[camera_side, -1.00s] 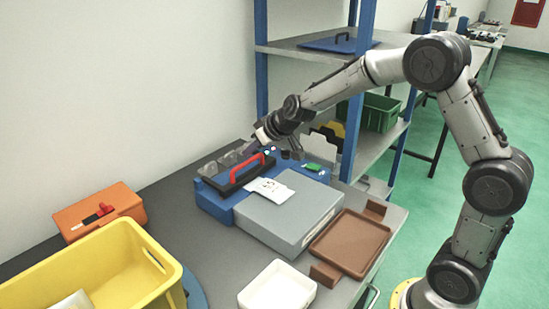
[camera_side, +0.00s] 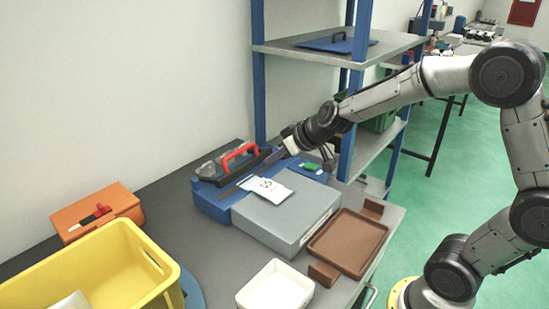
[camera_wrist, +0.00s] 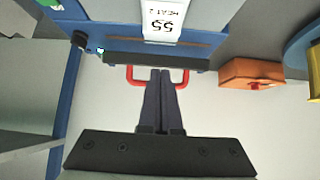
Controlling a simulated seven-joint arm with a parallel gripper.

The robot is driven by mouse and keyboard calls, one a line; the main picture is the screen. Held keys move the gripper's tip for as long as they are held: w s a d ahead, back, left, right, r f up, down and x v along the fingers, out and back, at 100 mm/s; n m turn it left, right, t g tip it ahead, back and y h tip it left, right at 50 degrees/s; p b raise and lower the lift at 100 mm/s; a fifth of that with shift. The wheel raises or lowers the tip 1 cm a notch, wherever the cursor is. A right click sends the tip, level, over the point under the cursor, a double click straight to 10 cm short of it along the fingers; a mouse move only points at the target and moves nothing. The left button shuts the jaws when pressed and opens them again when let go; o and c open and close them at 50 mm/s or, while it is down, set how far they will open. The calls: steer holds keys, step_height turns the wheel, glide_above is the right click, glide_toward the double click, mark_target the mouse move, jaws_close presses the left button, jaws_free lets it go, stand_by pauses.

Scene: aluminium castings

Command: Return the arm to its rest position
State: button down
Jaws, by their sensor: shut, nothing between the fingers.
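My gripper (camera_side: 272,158) is at the right end of the blue machine (camera_side: 216,204) in the side view. In the wrist view its two dark fingers (camera_wrist: 160,73) are together with nothing between them. Their tips overlap the red handle (camera_wrist: 131,78) in that picture; I cannot tell the gap. The red handle (camera_side: 232,153) is on a black bar on top of the blue machine. My arm reaches in from the right, above the floor side of the bench.
A white card marked 55 (camera_side: 266,191) lies on the machine's grey part (camera_side: 285,217). A brown tray (camera_side: 348,243), white tray (camera_side: 275,288), yellow bin (camera_side: 95,270) and orange box (camera_side: 95,212) share the bench. Blue shelf posts (camera_side: 350,130) stand close behind my arm.

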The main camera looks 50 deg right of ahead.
steer(key=shift+s, duration=0.1)
stand_by(0.3)
steer(key=s+a+r+n+t+y, duration=0.1)
steer(key=s+a+r, duration=0.2)
steer(key=s+r, duration=0.25)
steer(key=s+a+r+n+y, duration=0.1)
steer(key=s+a+r+n, duration=0.15)
steer(key=s+r, duration=0.35)
steer(key=s+f+m+g+h, duration=0.1)
steer(key=s+f+g, duration=0.1)
steer(key=s, duration=0.6)
steer(key=s+f+m+g, duration=0.2)
steer(key=s+f, duration=0.2)
steer(key=s, duration=0.5)
steer(key=shift+d+f+g+h, duration=0.3)
steer(key=shift+d+f+h, duration=0.05)
steer(key=shift+f+h, duration=0.05)
